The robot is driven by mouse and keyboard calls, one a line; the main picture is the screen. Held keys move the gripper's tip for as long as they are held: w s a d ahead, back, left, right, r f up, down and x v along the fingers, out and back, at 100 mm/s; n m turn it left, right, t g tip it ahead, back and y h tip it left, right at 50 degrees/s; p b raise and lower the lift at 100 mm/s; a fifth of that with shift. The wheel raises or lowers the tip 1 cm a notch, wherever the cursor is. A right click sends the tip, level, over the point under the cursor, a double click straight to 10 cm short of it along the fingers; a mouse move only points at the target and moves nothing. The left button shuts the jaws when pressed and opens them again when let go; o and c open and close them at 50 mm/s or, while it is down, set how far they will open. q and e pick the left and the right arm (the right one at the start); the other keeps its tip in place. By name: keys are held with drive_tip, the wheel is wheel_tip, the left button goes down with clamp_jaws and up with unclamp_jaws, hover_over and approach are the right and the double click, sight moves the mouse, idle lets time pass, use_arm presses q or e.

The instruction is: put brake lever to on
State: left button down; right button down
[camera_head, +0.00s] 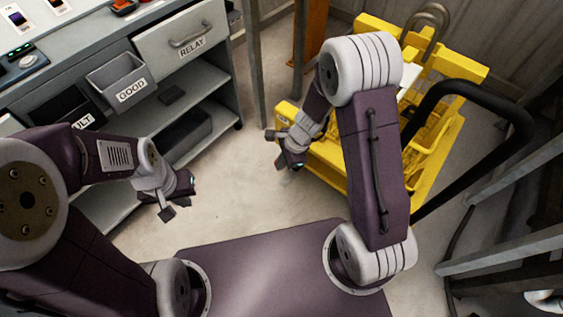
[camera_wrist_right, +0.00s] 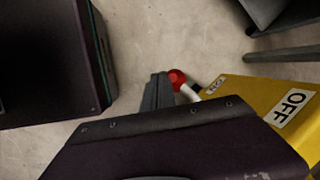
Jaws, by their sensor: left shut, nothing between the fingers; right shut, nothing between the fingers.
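The brake lever shows in the right wrist view as a red ball knob (camera_wrist_right: 177,79) on a short pale shaft. The shaft sticks out from the yellow cart's body (camera_wrist_right: 245,100), on the side of the ON label (camera_wrist_right: 217,83); the OFF label (camera_wrist_right: 293,106) is further right. My right gripper (camera_wrist_right: 158,90) is shut and empty, just left of the knob; I cannot tell if they touch. In the head view my right gripper (camera_head: 285,160) is beside the yellow cart's (camera_head: 330,160) left corner, and the lever cannot be made out. My left gripper (camera_head: 178,206) is shut and empty, in front of the shelves.
A grey bench with a RELAY drawer (camera_head: 180,45) and a GOOD bin (camera_head: 122,85) stands at the left. The cart has a black push handle (camera_head: 520,115) at its right. Grey posts stand behind and right. The floor (camera_head: 245,200) between bench and cart is clear.

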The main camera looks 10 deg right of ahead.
use_arm(q)
drive_tip(key=shift+f, duration=0.4)
use_arm(e)
drive_tip(key=shift+f, duration=0.45)
use_arm(q)
drive_tip(key=shift+b, duration=0.3)
use_arm(e)
drive_tip(key=shift+s, duration=0.1)
